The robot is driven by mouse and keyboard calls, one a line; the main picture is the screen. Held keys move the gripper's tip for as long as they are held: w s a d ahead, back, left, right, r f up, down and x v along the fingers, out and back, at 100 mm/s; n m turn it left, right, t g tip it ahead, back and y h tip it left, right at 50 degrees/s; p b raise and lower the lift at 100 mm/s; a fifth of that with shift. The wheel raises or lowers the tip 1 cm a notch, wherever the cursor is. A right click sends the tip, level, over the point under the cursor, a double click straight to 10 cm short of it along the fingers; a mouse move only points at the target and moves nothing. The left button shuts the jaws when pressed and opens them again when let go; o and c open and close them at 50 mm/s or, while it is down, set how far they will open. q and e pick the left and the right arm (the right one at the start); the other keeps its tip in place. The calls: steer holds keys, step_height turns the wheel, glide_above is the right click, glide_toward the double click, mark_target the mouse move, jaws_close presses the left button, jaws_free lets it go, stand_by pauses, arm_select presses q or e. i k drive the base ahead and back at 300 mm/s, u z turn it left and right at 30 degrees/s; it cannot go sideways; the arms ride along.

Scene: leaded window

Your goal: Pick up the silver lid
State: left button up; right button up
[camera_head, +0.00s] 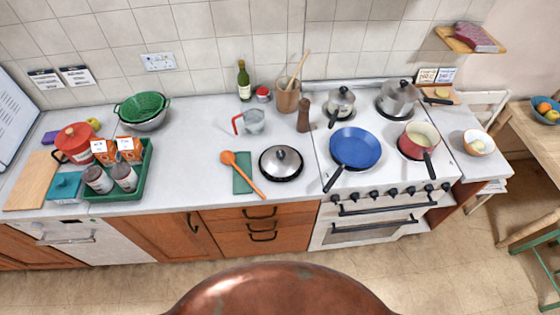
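The silver lid (281,161) is round and shiny with a dark knob on top and a dark rim below it. It sits on the white counter near the front edge, just left of the stove. I cannot tell whether it lies on a shallow dark pan or directly on the counter. Neither of my grippers shows in the head view.
An orange spoon (246,177) on a green cloth (241,184) lies close left of the lid. A blue pan (355,147) is on the stove to the right. A measuring jug (251,121) and pepper mill (304,116) stand behind.

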mark_target(278, 161)
steer(key=u, duration=0.25)
steer(key=k, duration=0.5)
steer(key=u, duration=1.35)
steer(key=i, duration=0.65)
steer(key=z, duration=0.65)
steer(key=i, duration=0.5)
steer(key=z, duration=0.55)
